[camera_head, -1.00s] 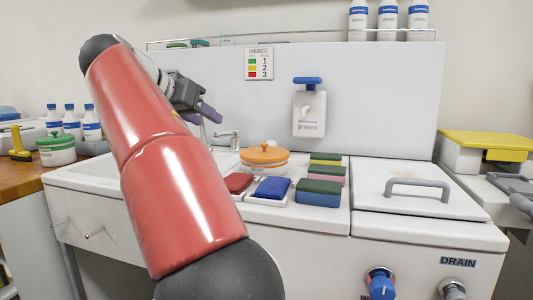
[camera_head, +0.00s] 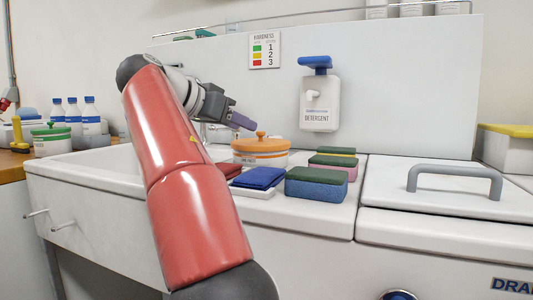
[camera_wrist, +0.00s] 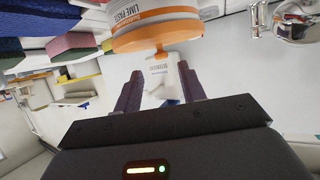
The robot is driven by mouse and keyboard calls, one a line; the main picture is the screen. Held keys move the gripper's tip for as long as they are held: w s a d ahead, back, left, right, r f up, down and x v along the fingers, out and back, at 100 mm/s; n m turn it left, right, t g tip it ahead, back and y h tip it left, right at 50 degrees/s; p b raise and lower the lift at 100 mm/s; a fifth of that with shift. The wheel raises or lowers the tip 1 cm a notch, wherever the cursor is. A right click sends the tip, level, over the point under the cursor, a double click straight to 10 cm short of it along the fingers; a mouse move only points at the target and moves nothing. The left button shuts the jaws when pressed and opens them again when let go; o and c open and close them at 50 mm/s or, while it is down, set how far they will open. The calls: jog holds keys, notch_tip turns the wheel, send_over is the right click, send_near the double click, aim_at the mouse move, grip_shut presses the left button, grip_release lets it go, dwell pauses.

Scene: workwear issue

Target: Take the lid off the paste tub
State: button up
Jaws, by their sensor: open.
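The paste tub (camera_head: 260,158) is white with an orange lid (camera_head: 261,144) and a knob on top.
Blue pads (camera_head: 259,178) and a green-topped blue sponge (camera_head: 317,185) lie in front of the tub. A detergent dispenser (camera_head: 319,104) hangs on the back panel. A handled cover (camera_head: 440,200) is at right. A green-lidded tub (camera_head: 52,140) and bottles stand far left.

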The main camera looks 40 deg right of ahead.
aim_at(261, 132)
jog(key=b+x, duration=0.1)
jog(key=x, duration=0.6)
jog(key=shift+w+d, duration=0.15)
jog(key=shift+d, duration=0.1)
grip_shut()
